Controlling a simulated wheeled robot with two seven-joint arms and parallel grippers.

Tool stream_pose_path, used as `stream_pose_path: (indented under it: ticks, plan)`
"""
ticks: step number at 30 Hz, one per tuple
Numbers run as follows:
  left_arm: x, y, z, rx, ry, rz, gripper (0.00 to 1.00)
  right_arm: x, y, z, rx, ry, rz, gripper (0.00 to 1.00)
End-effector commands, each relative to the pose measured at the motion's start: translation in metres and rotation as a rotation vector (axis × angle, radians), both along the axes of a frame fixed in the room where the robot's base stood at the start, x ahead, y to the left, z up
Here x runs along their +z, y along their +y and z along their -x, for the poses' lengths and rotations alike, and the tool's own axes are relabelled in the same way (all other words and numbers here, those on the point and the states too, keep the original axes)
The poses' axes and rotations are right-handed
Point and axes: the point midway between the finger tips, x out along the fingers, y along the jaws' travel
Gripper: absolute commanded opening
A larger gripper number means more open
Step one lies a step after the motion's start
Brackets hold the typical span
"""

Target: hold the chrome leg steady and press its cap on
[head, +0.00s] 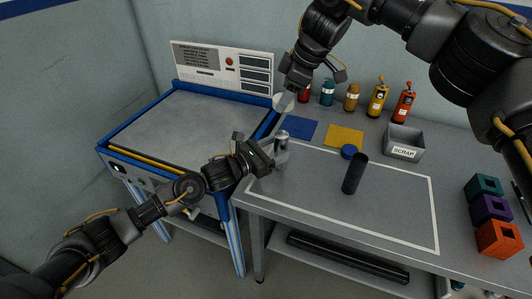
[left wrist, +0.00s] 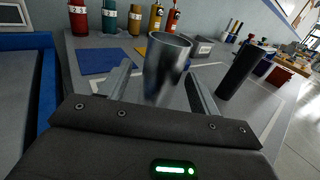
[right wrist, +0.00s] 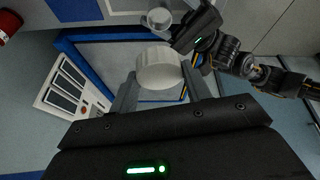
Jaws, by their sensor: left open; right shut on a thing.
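The chrome leg (head: 282,142) stands upright near the left edge of the workbench. In the left wrist view the leg (left wrist: 165,65) is between the fingers of my left gripper (left wrist: 161,88), with gaps at its sides; the gripper is open. Its top looks hollow. My right gripper (right wrist: 157,88) is shut on a white round cap (right wrist: 158,68). In the head view the cap (head: 281,103) is up and behind the leg, apart from it. The right wrist view shows the leg's round open end (right wrist: 160,18) beyond the cap.
A black tube (head: 355,174) stands to the right, beside a blue round piece (head: 349,151). Blue (head: 292,128) and yellow (head: 344,135) mats, several bottles and a scrap bin (head: 403,142) are behind. Coloured blocks (head: 497,238) sit at the right edge. A blue-framed machine (head: 180,125) adjoins the left.

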Motion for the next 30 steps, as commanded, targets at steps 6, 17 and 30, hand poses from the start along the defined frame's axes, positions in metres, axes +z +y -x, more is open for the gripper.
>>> stream_pose_path:
  ticks: [6, 17, 30]
  plan:
    - [0.0002, -0.0075, -0.0056, 0.0, 0.0, 0.0, 0.62, 0.0001, 0.0001, 0.0, 0.0, 0.0, 0.0, 0.27]
    - [0.0001, -0.0073, -0.0056, 0.0, 0.0, 0.0, 0.44, 0.0, 0.0001, 0.0, 0.0, 0.0, 0.0, 0.27]
    - [0.0, -0.0071, -0.0055, 0.0, 0.0, 0.0, 0.08, 0.0, 0.0, 0.0, 0.0, 0.0, 0.0, 0.27]
